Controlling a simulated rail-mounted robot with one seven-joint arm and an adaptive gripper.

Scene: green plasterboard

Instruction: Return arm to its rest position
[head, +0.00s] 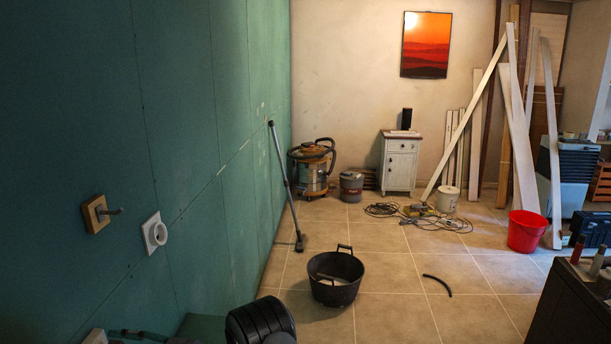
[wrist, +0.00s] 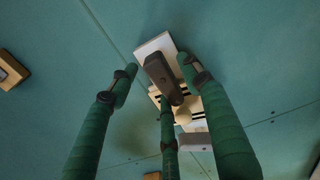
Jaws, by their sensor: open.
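My gripper (wrist: 158,78) has green, dark-banded fingers, spread apart in the wrist view. They point at the green plasterboard wall (wrist: 60,115). A white plate (wrist: 150,45) with a dark lever-like part (wrist: 160,75) and a pale round knob (wrist: 182,115) lies beyond and between the fingertips. I cannot tell whether any finger touches it. One finger partly covers it. In the head view, a dark ribbed part of my arm (head: 260,322) shows at the bottom edge, and the gripper is mostly out of frame. A white fitting (head: 95,338) is cut off at bottom left.
A wooden plate with a hook (head: 95,214) and a white pipe fitting (head: 155,232) stick out from the wall. A black tub (head: 335,290), vacuum (head: 313,172) and red bucket (head: 526,232) stand on the tiles. A dark box (head: 570,305) is at lower right.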

